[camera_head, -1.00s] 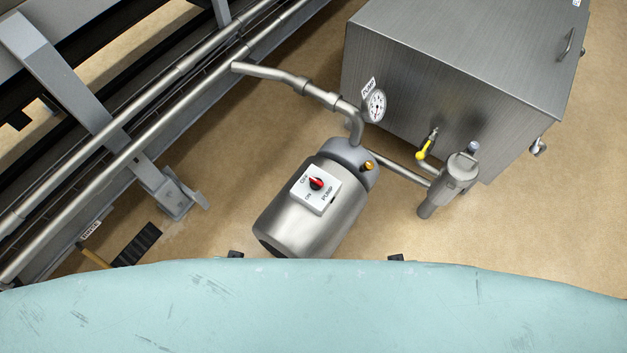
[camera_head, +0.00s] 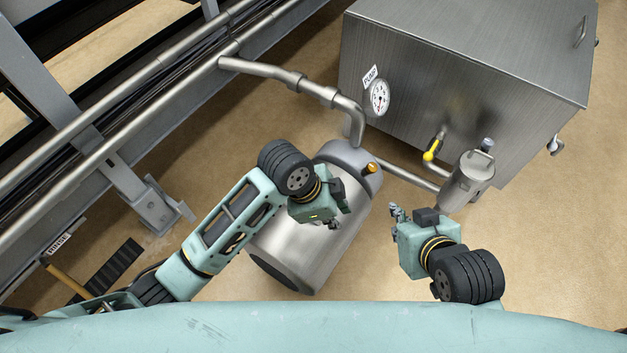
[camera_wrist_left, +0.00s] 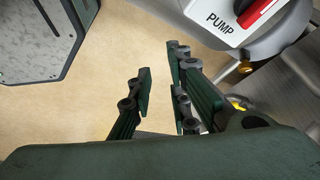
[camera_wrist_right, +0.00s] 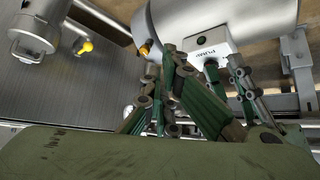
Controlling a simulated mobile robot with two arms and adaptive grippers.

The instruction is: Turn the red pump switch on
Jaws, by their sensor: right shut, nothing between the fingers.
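The red pump switch (camera_wrist_left: 256,11) is a red knob on a white panel (camera_wrist_left: 222,18) marked PUMP, at the top right of the left wrist view, cut by the frame. The panel also shows in the right wrist view (camera_wrist_right: 222,47), without the red knob visible. In the head view my left arm hides the switch. My left gripper (camera_head: 338,214) is above the pump body (camera_head: 300,250); its fingers (camera_wrist_left: 160,78) are apart and empty, beside the panel. My right gripper (camera_head: 394,212) is to the right of the pump, shut and empty; its fingertips show in the right wrist view (camera_wrist_right: 163,72).
A steel tank (camera_head: 450,60) with a gauge (camera_head: 379,97) stands behind. A yellow-handled valve (camera_head: 431,154) and a filter canister (camera_head: 467,180) are at the right. A pipe (camera_head: 275,75) runs from the pump to rails at the left. Bare floor lies between.

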